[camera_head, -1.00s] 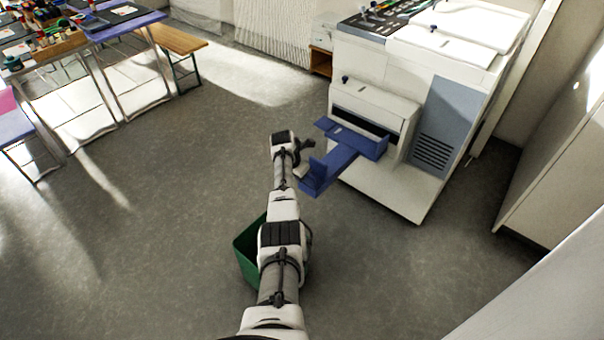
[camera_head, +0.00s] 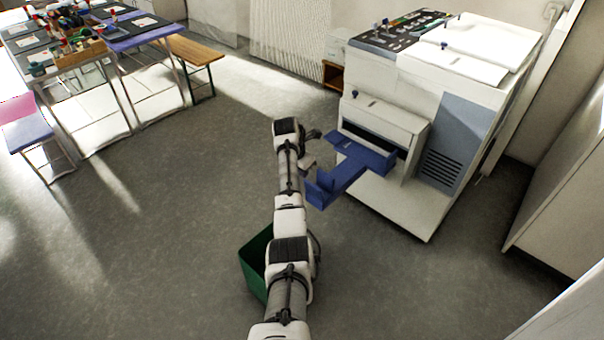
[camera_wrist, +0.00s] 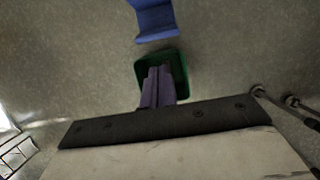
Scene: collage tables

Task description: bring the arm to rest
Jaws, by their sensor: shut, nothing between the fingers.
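My arm, white and dark grey, reaches up the middle of the head view from the bottom edge. It is extended above the floor. My gripper (camera_head: 312,134) is small and dark there, at the arm's far end, left of the blue tray. In the wrist view, my gripper (camera_wrist: 160,70) shows two purplish fingers side by side and closed, with nothing held. They overlap the green bin (camera_wrist: 182,66) in that picture. Part of the blue tray (camera_wrist: 156,22) shows above it.
A white copier (camera_head: 395,195) stands at right with its blue tray (camera_head: 345,178) sticking out. The green bin (camera_head: 255,262) is on the floor, partly hidden by my arm. Collage tables (camera_head: 130,35) and a bench (camera_head: 195,50) are upper left.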

